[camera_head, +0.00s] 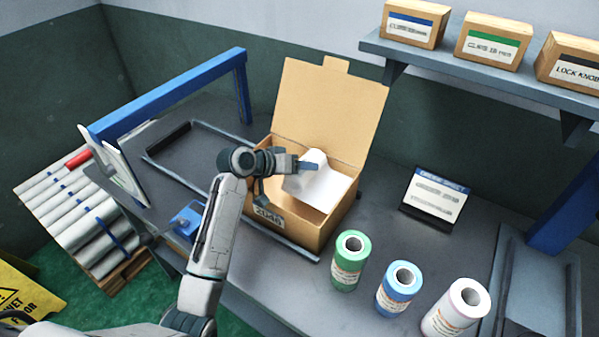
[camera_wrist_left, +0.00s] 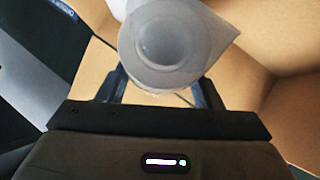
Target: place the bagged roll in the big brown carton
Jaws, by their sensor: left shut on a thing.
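The big brown carton (camera_head: 287,231) stands open on the dark bench, its tall lid flap raised at the back. My left gripper (camera_head: 304,166) is over the carton and shut on the white bagged roll (camera_head: 327,188). The roll lies tilted within the carton's opening. In the left wrist view the roll (camera_wrist_left: 165,50) shows end-on, in a cloudy clear wrap, between the fingers of my left gripper (camera_wrist_left: 160,88), with brown carton walls (camera_wrist_left: 285,35) around it. Whether the roll touches the carton floor cannot be told. My right gripper is not in view.
Green (camera_head: 348,278), blue (camera_head: 394,293) and white (camera_head: 452,314) labelled rolls stand on the bench right of the carton. A small sign (camera_head: 434,199) stands behind them. A blue frame (camera_head: 170,95) spans the bench's left part. Labelled boxes sit on a shelf (camera_head: 470,68) above.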

